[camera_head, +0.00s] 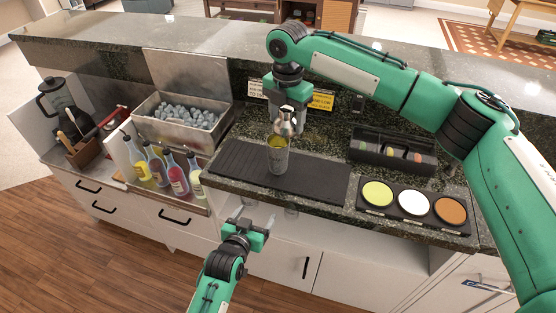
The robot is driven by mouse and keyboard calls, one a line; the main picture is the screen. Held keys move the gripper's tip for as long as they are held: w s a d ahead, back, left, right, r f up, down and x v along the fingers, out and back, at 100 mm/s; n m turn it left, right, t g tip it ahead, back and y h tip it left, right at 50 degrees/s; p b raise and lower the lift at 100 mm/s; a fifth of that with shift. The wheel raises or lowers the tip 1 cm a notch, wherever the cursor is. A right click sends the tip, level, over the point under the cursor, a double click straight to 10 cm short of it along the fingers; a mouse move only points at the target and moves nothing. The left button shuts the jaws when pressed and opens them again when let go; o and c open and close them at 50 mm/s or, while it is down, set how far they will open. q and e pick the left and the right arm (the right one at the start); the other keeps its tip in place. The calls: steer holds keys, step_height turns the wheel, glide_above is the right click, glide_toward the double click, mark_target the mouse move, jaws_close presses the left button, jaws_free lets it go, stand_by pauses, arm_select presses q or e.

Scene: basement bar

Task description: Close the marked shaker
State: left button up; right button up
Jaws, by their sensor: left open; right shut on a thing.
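The shaker body (278,158) stands upright on the black bar mat (318,183), with a yellowish band near its open top. My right gripper (287,112) comes from above and is shut on the silver shaker lid (285,127), holding it just above the body. The lid sits slightly right of the body's top, and I cannot tell whether they touch. My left gripper (248,222) is open and empty, in front of the counter's front edge, below the mat. No distinct mark on the shaker can be made out.
An ice bin (146,132) and several bottles (178,182) stand to the left. A caddy (392,152) and a tray of three coloured discs (364,212) stand to the right. Yellow and white signs (321,100) are behind. The mat's left part is bare.

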mark_target(275, 160)
steer(key=w+a+r+n, duration=0.1)
steer(key=w+a+n, duration=0.1)
steer(key=n, duration=0.1)
steer(key=shift+r, duration=0.4)
steer(key=shift+r+n, duration=0.1)
steer(key=shift+n, duration=0.2)
arm_select(q)
step_height(275, 160, up, 12)
steer(key=w+d+t+h, duration=0.1)
steer(key=w+d+t, duration=0.1)
steer(key=t, duration=0.1)
steer(key=shift+w+d+f, duration=0.15)
steer(key=shift+w+d, duration=0.2)
steer(key=shift+w, duration=0.1)
arm_select(e)
steer(key=shift+w, duration=0.1)
arm_select(q)
steer(key=x, duration=1.2)
steer(key=c, duration=1.5)
arm_select(e)
steer(key=shift+f, duration=2.5)
